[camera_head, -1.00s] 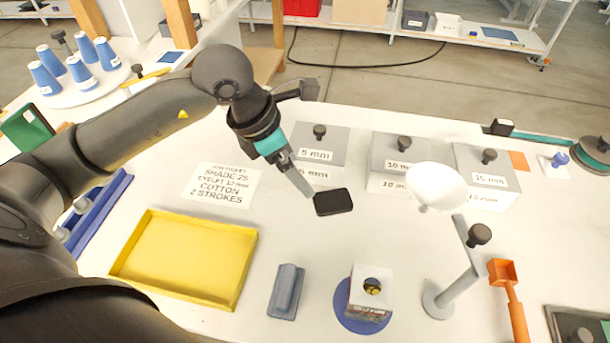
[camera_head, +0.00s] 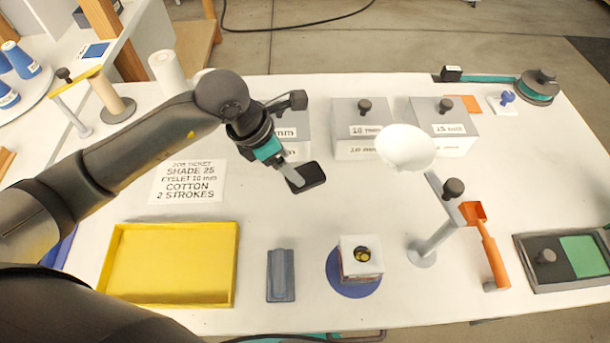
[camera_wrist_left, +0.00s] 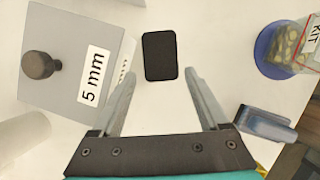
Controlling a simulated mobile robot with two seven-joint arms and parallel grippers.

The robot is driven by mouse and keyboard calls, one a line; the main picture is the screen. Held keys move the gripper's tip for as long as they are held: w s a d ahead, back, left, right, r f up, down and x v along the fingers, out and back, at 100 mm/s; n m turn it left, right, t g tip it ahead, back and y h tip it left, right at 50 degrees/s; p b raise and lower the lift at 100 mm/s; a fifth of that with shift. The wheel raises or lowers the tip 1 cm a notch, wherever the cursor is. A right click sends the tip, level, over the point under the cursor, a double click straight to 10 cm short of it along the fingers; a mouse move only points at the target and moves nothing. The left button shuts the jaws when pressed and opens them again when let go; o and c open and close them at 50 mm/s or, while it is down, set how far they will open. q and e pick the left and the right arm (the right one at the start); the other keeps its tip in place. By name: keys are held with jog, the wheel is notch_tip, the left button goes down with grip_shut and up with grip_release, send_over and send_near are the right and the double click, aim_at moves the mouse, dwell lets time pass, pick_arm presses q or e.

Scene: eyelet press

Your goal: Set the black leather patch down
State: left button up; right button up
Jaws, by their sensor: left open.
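The black leather patch (camera_head: 311,178) is a small dark rounded rectangle over the white table, in front of the grey boxes. In the left wrist view the patch (camera_wrist_left: 160,56) appears to lie flat on the white surface, just beyond and between the fingertips, with white showing on both sides. My left gripper (camera_head: 294,180) is at the patch's left edge in the head view, one finger overlapping it. Its two fingers (camera_wrist_left: 160,77) are spread apart in the wrist view, with nothing between them. My right gripper is not in view.
A yellow tray (camera_head: 232,268), a grey-blue block (camera_head: 280,275) and a kit box (camera_head: 360,262) on a blue disc stand in front. Grey boxes (camera_head: 362,115) line the back. A white bowl-shaped piece (camera_head: 406,146) on a stand is to the right. White table around the patch is clear.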

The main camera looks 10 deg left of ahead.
aim_at(304, 176)
pick_arm(q)
jog(key=shift+d+b+x, duration=0.1)
jog(key=shift+b+x, duration=0.05)
jog(key=shift+x, duration=1.15)
jog(key=shift+d+b+x, duration=0.15)
jog(key=shift+x, duration=1.15)
jog(key=shift+w+r, duration=0.1)
jog(key=shift+w, duration=0.05)
jog(key=shift+c, duration=0.4)
jog(key=c, duration=1)
